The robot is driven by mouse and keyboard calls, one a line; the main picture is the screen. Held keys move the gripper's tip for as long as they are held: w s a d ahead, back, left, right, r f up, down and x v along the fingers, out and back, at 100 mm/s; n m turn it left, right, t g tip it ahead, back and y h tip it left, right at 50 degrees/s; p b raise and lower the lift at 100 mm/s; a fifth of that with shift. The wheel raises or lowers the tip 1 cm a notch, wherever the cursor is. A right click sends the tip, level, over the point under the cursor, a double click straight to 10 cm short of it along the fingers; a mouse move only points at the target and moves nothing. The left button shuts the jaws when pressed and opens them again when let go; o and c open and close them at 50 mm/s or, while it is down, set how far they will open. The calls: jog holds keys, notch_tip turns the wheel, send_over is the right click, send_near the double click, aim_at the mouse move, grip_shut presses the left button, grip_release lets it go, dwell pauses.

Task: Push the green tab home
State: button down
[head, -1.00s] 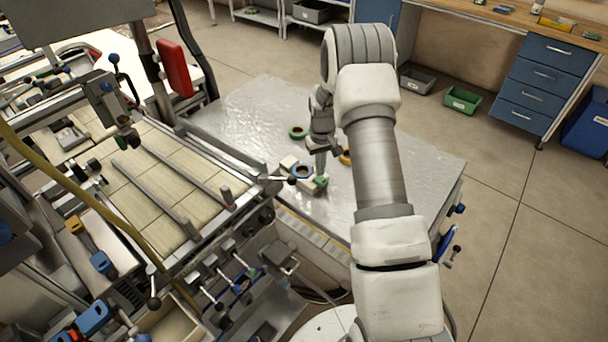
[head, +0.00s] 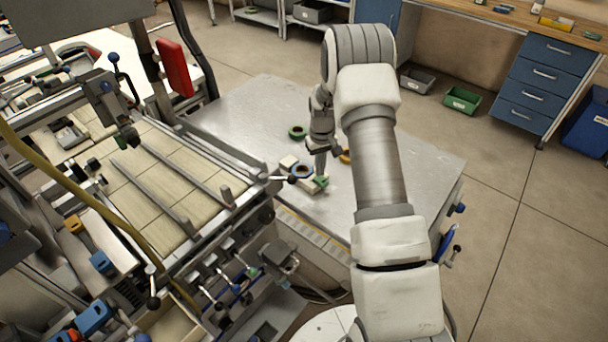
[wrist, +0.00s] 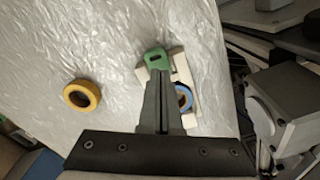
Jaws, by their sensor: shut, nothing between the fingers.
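The green tab (head: 321,181) sits at the end of a pale block (head: 309,186) on the metal table. In the wrist view the green tab (wrist: 154,59) shows just beyond my fingertips, with a slot in it. My gripper (head: 321,172) is shut and empty, pointing down at the tab. In the wrist view my gripper (wrist: 155,80) has its fingers together, tips next to the tab's near edge; I cannot tell whether they touch. A blue reel (head: 302,171) lies beside the block, and in the wrist view the blue reel (wrist: 184,97) is partly hidden by my fingers.
A green reel (head: 297,132) and a yellow reel (head: 345,157) lie on the metal table (head: 400,180). The yellow reel (wrist: 82,95) stands clear of my fingers in the wrist view. A machine (head: 150,180) with levers borders the table's left side. The table's right part is clear.

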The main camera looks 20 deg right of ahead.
jog(key=shift+f+b, duration=0.85)
jog(key=shift+b, duration=0.1)
dwell(1.6)
jog(key=shift+r, duration=0.15)
jog(key=shift+r+p, duration=1.6)
jog(key=shift+r, duration=1.8)
jog(key=shift+r, duration=0.1)
jog(key=s+a+r+t, duration=0.15)
jog(key=s+r, duration=0.25)
jog(key=r, duration=0.4)
jog(key=s+a+r, duration=0.3)
jog(key=s+r, duration=0.1)
jog(key=r, duration=0.4)
jog(key=s+a+r+t, duration=0.1)
jog(key=s+a+r, duration=0.15)
jog(key=r, duration=0.55)
jog(key=s+a+r+t, duration=0.1)
jog(key=s+a+r, duration=0.1)
jog(key=s, duration=0.9)
jog(key=s+a+r+t, duration=0.2)
jog(key=s+r, duration=0.2)
jog(key=s, duration=0.6)
jog(key=shift+s+a+m, duration=0.25)
jog(key=shift+s+m, duration=0.1)
jog(key=shift+m, duration=0.05)
